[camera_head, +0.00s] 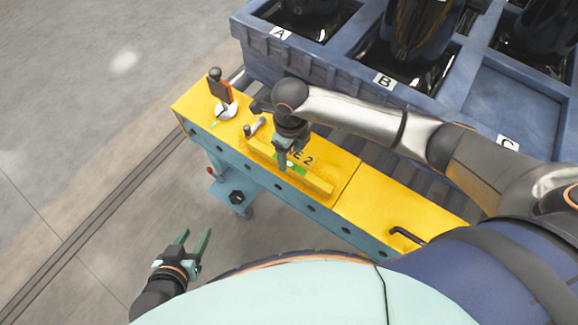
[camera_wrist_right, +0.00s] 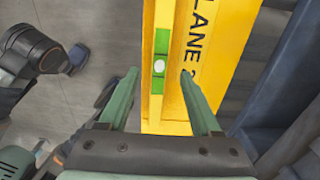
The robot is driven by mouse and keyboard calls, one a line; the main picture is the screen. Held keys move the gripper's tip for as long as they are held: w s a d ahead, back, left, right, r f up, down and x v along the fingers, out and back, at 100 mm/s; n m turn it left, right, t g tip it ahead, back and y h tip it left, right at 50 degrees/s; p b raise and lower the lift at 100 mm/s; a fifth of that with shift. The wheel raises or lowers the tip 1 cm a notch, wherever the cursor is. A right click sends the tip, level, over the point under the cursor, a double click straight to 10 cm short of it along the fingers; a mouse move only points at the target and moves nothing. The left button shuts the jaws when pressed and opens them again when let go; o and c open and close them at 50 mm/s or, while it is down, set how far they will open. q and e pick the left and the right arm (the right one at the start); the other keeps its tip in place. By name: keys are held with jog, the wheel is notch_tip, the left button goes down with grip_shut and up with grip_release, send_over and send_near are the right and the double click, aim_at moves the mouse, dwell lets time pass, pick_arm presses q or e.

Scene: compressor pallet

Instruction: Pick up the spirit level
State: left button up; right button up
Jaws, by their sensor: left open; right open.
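The spirit level (camera_head: 318,184) is a yellow bar with a green vial block. It lies lengthwise on the yellow top of the lane beam (camera_head: 385,200), by the "LANE 2" lettering. My right gripper (camera_head: 284,163) points down over the level's middle and hides part of it. In the right wrist view the level (camera_wrist_right: 158,105) with its green vial runs between the open, empty fingers (camera_wrist_right: 159,78); I cannot tell the remaining height. My left gripper (camera_head: 194,243) is open and empty over the floor, left of the beam.
On the beam's far end stand a black-and-orange device (camera_head: 221,92) on a white base and a small grey cylinder (camera_head: 255,127). A black bent handle (camera_head: 405,235) lies at the near end. A blue pallet (camera_head: 480,95) with dark compressors stands behind. Floor at left is clear.

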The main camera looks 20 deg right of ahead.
aim_at(289, 164)
notch_tip(289, 164, down, 5)
jog(key=shift+a+f+b, duration=0.1)
jog(key=shift+f+b, duration=0.1)
jog(key=shift+b, duration=0.45)
grip_shut()
jog(key=shift+w, duration=0.1)
